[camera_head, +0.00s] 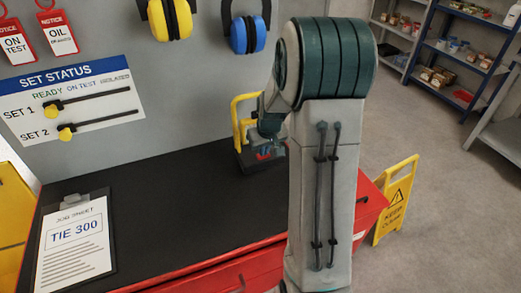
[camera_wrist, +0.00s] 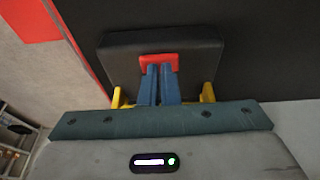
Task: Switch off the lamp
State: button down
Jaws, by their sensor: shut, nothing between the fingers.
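The lamp (camera_head: 240,104) has a yellow frame and a dark base, and stands at the far right end of the black worktop. Its head is mostly hidden behind my arm, so I cannot tell whether it is lit. In the wrist view its dark base (camera_wrist: 120,58) carries a red switch (camera_wrist: 172,60). My gripper (camera_wrist: 160,70) is shut and empty, its blue fingertips over the near edge of the red switch. I cannot tell whether they touch it. Yellow frame parts show on both sides of the fingers.
A clipboard (camera_head: 75,240) lies on the worktop (camera_head: 185,205) at the left. A set status board (camera_head: 70,100), red notice tags and ear defenders (camera_head: 170,18) are on the wall. A yellow floor sign (camera_head: 397,198) stands right of the red bench. The middle of the worktop is clear.

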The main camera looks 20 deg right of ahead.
jog(key=shift+s+d+f, duration=0.1)
jog(key=shift+d, duration=0.25)
jog(key=shift+r+p, duration=0.35)
jog(key=shift+r, duration=0.25)
jog(key=v, duration=1.3)
jog(key=shift+w+d, duration=0.15)
jog(key=shift+w, duration=0.25)
